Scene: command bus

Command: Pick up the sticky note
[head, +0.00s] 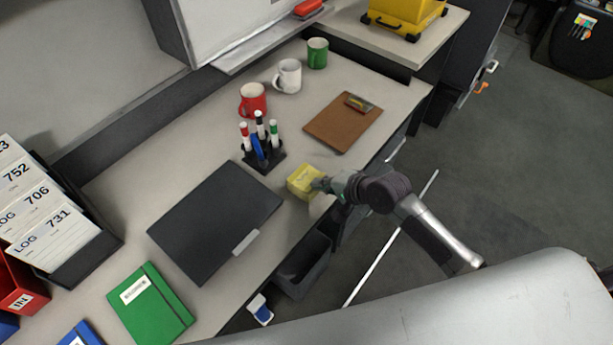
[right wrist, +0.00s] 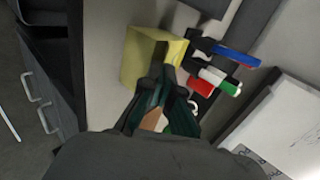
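The sticky note (head: 302,182) is a yellow, box-like block at the right edge of the desk in the head view. It also shows large in the right wrist view (right wrist: 136,60). My right gripper (head: 323,184) reaches in from the right, its fingertips against the block's near right side. In the right wrist view the dark green fingers (right wrist: 162,78) come close together at the block's lower edge and cover part of it. Whether they pinch the block or only touch it is unclear. I cannot tell whether the block is lifted. My left gripper is not in view.
A pen holder with markers (head: 263,158) stands just behind the block. A dark folder (head: 215,220) lies to the left and a brown clipboard (head: 342,124) lies farther back. Red (head: 252,101), white (head: 288,76) and green (head: 317,53) mugs stand along the back. An open drawer (head: 303,268) hangs below the edge.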

